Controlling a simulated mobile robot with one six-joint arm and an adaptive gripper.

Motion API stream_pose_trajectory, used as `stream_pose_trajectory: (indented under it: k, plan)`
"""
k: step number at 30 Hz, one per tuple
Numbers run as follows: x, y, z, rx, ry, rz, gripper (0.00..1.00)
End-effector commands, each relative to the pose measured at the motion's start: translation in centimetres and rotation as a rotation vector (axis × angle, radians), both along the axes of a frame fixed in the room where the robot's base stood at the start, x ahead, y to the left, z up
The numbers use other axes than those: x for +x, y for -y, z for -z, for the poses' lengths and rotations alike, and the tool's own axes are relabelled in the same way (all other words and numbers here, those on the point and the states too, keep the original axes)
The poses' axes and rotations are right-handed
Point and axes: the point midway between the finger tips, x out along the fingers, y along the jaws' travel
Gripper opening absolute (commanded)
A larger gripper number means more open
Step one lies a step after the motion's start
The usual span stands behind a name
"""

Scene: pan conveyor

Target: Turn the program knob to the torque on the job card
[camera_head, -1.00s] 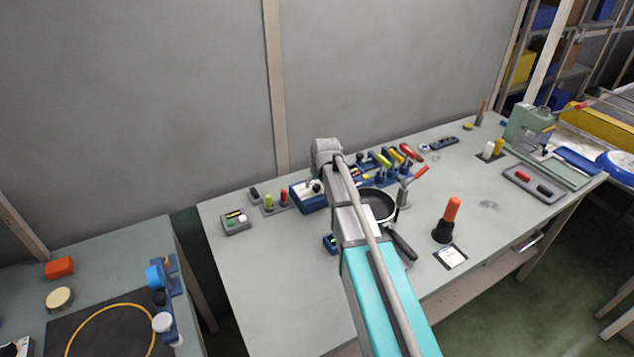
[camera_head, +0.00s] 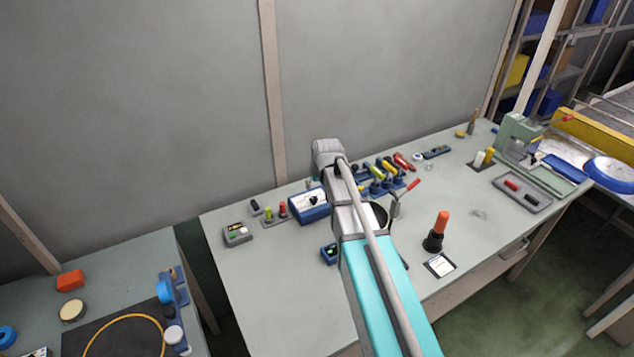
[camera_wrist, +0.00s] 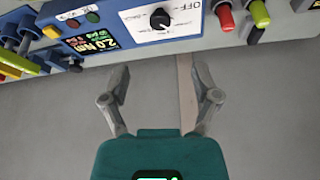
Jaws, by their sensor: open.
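The blue control box (camera_head: 311,213) stands at the back of the bench, left of my arm. In the wrist view its white face carries a round black knob (camera_wrist: 160,18) beside an "OFF" label; I cannot tell its exact setting. A dark display (camera_wrist: 91,41) on the box appears to read "2.0 Nm". My gripper (camera_wrist: 160,72) is open and empty, apart from the box, with the knob above the gap between its fingers in the picture. In the head view the fingers are hidden. A white card (camera_head: 440,265) lies at the front; its print is too small to read.
A row of colored-handled tools (camera_head: 385,170) is right of my arm. An orange-topped black tool (camera_head: 436,232) stands near the card. A dark pan (camera_head: 379,213) is partly hidden by my arm.

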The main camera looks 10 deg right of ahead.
Motion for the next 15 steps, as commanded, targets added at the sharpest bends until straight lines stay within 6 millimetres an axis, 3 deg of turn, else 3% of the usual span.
stream_pose_trajectory:
  k: [6, 15]
  plan:
    - [-0.8, 0.1, -2.0, 0.000, 0.000, 0.000, 0.79]
    - [-1.2, 0.2, -2.8, 0.000, 0.000, 0.000, 0.79]
